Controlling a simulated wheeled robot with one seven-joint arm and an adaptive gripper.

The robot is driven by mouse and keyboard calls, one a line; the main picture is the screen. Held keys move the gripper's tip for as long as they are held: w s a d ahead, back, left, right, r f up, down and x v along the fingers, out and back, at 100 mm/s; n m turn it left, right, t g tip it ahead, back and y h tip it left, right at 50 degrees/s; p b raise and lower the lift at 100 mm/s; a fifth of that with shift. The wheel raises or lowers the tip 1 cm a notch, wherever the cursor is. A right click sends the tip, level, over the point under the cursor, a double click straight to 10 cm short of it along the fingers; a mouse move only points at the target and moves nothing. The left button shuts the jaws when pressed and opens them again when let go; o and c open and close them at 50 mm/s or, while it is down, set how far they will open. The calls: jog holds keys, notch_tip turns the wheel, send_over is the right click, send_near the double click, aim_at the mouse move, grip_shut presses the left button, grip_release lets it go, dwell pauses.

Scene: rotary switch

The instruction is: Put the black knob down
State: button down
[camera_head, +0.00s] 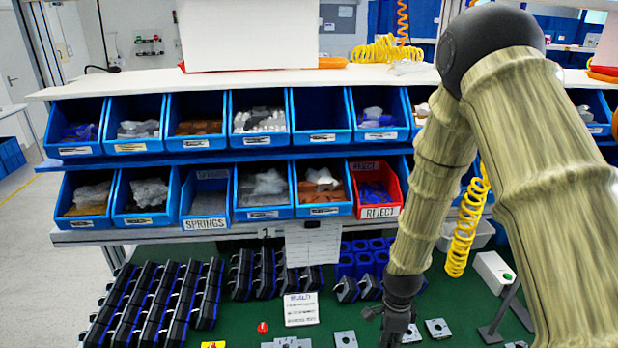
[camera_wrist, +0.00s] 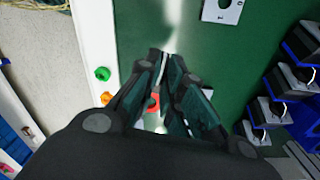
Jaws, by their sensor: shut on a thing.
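My gripper (camera_head: 393,328) hangs low over the right part of the green table, near the front, at the lower edge of the head view. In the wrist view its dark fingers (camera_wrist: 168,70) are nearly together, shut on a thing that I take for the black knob. The knob is hidden between the dark fingers, and I cannot make out its outline or whether it touches the table. Pale switch plates with holes lie on the table, one (camera_head: 438,328) right of my gripper and one (camera_head: 345,338) left of it.
A red button (camera_head: 263,327) and a paper label (camera_head: 300,309) are left of my gripper. Rows of black and blue switch units (camera_head: 155,300) fill the table's left. A white box with a green button (camera_head: 493,270) stands at right. Blue bins (camera_head: 260,111) line the shelves behind.

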jog(key=a+f+n+b, duration=0.1)
jog(key=f+n+b, duration=0.1)
jog(key=n, duration=0.2)
jog(key=a+f+n+b, duration=0.2)
jog(key=n, duration=0.3)
jog(key=a+f+n+b, duration=0.1)
jog(key=f+n+b, duration=0.1)
jog(key=n, duration=0.3)
jog(key=shift+s+a+f, duration=0.15)
jog(key=shift+a+f, duration=0.05)
jog(key=shift+f, duration=0.05)
jog(key=n, duration=0.1)
jog(key=a+f+n+b, duration=0.1)
jog(key=n, duration=0.3)
jog(key=shift+a+f, duration=0.25)
jog(key=shift+a, duration=0.1)
